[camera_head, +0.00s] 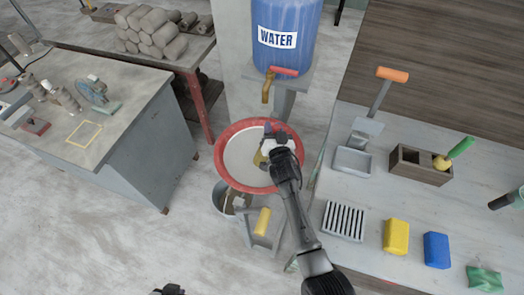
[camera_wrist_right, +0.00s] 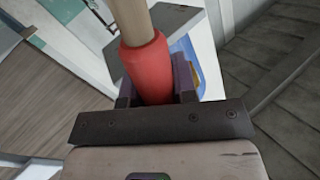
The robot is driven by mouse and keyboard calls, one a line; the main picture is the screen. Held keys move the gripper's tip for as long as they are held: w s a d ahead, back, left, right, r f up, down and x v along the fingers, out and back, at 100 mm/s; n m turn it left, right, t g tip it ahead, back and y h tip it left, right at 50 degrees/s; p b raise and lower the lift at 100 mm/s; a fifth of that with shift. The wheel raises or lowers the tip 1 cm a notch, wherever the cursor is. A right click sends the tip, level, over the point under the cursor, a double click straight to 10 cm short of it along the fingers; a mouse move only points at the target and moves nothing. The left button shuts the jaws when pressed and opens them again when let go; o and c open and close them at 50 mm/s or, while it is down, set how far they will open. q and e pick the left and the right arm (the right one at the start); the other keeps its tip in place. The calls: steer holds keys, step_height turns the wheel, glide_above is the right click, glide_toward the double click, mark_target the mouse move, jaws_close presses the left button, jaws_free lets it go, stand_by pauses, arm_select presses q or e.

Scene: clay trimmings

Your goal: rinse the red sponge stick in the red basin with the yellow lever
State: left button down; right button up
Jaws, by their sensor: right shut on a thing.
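The red basin (camera_head: 224,169) has a red rim and a pale inside, and stands below a blue water barrel. My right gripper (camera_head: 272,140) is over the basin's right part. In the right wrist view it is shut on the red grip of the sponge stick (camera_wrist_right: 145,68), whose pale wooden shaft runs up out of the picture. A small yellowish piece (camera_head: 258,158) shows beside the gripper; I cannot tell whether it is the sponge end. The yellow lever (camera_head: 263,221) stands on a grey frame just below the basin. Only a dark part at the bottom edge may be my left gripper (camera_head: 168,290).
The water barrel (camera_head: 287,30) has a brass tap with a red handle. A metal bucket (camera_head: 222,196) is under the basin. The right table (camera_head: 375,215) holds a slotted rack, yellow and blue blocks, and a wooden holder (camera_head: 420,172). A grey workbench (camera_head: 135,120) is at left.

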step_height(320, 180, up, 9)
steer(key=p, duration=0.8)
steer(key=shift+f, duration=0.1)
stand_by(0.4)
